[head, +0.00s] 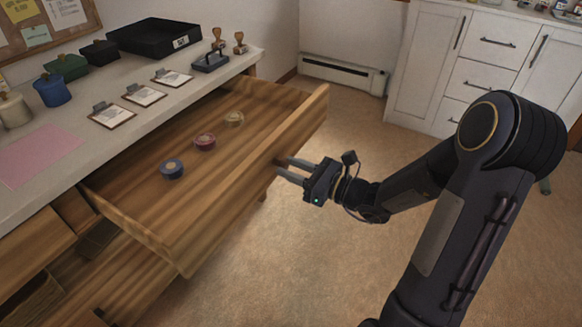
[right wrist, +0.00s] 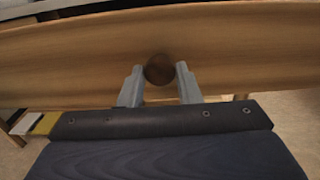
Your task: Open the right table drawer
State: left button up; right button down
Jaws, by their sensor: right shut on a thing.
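The right table drawer (head: 240,195) is a wooden drawer pulled well out from under the white tabletop. Three small round tins lie inside it: a blue one (head: 172,169), a red one (head: 205,142) and a tan one (head: 234,119). My right gripper (head: 283,167) is at the outer face of the drawer front. In the right wrist view its fingers (right wrist: 160,78) are on either side of a round brown knob (right wrist: 159,69) and shut on it. In the head view the fingers largely hide the knob. My left gripper is not in view.
The white tabletop (head: 150,115) holds a black tray (head: 153,37), stamps, small clipboards, pots and a pink sheet (head: 38,156). Another drawer below (head: 130,275) is also partly out. White cabinets (head: 480,65) stand at the back right. The floor beside the drawer is clear.

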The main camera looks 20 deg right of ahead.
jog(key=c, duration=1)
grip_release()
jog(key=shift+c, duration=0.2)
jog(key=p+v, duration=0.1)
jog(key=v, duration=0.6)
jog(key=shift+s+d+p, duration=0.25)
jog(key=shift+s+p, duration=0.05)
